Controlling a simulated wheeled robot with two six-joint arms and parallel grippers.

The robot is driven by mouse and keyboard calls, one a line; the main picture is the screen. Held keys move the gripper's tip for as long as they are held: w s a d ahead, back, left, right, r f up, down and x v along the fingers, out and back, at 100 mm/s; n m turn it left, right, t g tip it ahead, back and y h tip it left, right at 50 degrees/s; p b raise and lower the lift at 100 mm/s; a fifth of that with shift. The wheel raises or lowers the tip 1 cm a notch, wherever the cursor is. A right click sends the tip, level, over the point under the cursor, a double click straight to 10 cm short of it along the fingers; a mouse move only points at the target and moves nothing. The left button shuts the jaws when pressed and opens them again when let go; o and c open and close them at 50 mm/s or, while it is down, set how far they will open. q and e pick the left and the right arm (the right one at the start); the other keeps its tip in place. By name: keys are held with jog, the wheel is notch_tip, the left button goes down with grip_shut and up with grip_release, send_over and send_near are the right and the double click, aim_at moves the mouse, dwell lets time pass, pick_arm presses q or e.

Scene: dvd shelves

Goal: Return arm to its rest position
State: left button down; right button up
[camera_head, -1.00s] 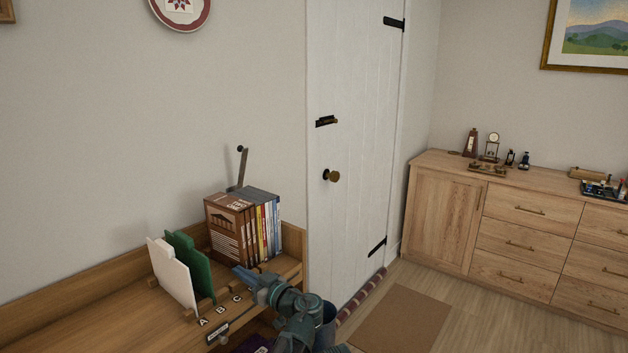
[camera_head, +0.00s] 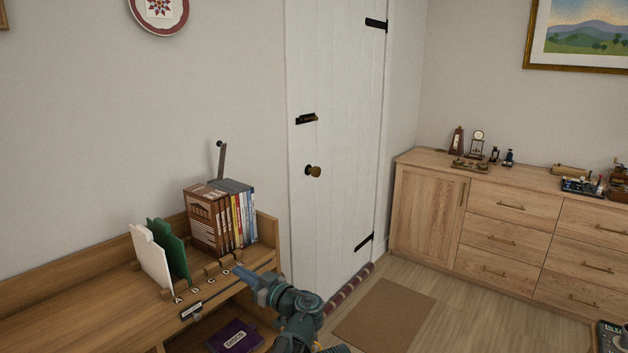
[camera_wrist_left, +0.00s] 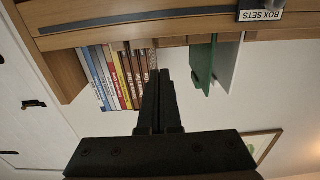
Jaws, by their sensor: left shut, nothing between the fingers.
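My left gripper (camera_head: 243,275) is at the front edge of the wooden shelf (camera_head: 80,308), just right of the lettered labels. Its fingers are shut and empty. In the left wrist view the closed fingers (camera_wrist_left: 158,98) point toward the row of DVD cases (camera_wrist_left: 112,75), with space between them and the cases. The DVD cases (camera_head: 222,218) stand upright at the right end of the shelf. My right gripper is not in view.
White (camera_head: 150,258) and green (camera_head: 170,248) dividers stand left of the cases. A purple box marked DISCS (camera_head: 234,336) lies on the lower shelf. A white door (camera_head: 335,150), a mat (camera_head: 383,313) and a wooden dresser (camera_head: 428,212) are to the right. The floor between is clear.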

pick_arm(q)
jog(key=s+a+f+g, duration=0.1)
jog(key=f, duration=0.1)
jog(key=s+a+f+m+g+h, duration=0.1)
jog(key=s+a+f, duration=0.1)
jog(key=s+a+f+g+h, duration=0.1)
jog(key=f, duration=0.1)
jog(key=shift+s+a+f, duration=0.15)
jog(key=shift+f, duration=0.2)
jog(key=s+f+m+g+h, duration=0.4)
jog(key=s+f+g+h, duration=0.15)
jog(key=s+f, duration=0.5)
jog(key=s+d+f+m+g+h, duration=0.2)
jog(key=s+d+f+m+h, duration=0.3)
jog(key=s+d+h, duration=0.15)
jog(key=s+d+r+m+y+p, duration=0.1)
jog(key=s+d+r+m+p, duration=0.3)
jog(key=d+r+p, duration=0.6)
jog(key=shift+s+d+r+g+p, duration=0.2)
jog(key=shift+s+r+g+p, duration=0.3)
jog(key=shift+s, duration=0.65)
jog(key=shift+r, duration=0.15)
